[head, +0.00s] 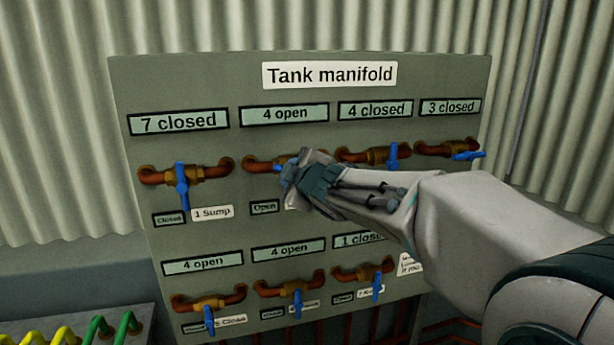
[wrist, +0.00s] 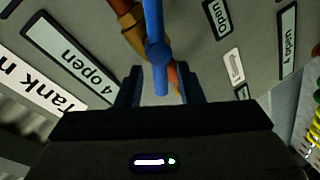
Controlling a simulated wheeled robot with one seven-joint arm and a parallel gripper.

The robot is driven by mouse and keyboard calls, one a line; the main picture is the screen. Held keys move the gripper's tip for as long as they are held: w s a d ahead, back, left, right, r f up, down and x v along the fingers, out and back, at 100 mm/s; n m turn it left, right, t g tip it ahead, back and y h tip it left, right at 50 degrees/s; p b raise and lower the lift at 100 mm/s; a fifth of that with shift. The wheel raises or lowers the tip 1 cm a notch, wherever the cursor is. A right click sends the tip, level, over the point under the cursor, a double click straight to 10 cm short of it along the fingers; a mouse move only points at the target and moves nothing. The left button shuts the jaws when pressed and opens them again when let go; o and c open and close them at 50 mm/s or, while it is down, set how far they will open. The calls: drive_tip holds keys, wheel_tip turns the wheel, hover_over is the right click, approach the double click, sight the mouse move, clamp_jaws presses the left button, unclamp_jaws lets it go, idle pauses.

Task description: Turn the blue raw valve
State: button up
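The grey "Tank manifold" panel (head: 240,205) carries several brown pipe valves with blue handles. My gripper (head: 293,182) is at the second valve of the top row, under the "4 open" sign (head: 288,114). That valve's blue handle (wrist: 154,25) runs between my two fingers in the wrist view. The fingers (wrist: 158,78) stand apart, with a gap on each side of the handle. In the head view my gripper hides most of this handle and its name label. I cannot read which valve is named raw.
The top row also has a "1 Sump" valve (head: 182,185) at the left and valves at the right (head: 393,156) (head: 466,155). Lower valves (head: 210,305) (head: 298,303) (head: 376,287) sit below. Yellow and green pipes (head: 100,328) stand at the bottom left.

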drive_tip(key=p+v, duration=0.3)
drive_tip(key=v, duration=0.8)
drive_tip(key=s+d+p, duration=0.2)
drive_tip(key=s, duration=0.5)
drive_tip(key=shift+s+p, duration=0.25)
drive_tip(key=shift+p, duration=0.05)
drive_tip(key=shift+d, duration=0.1)
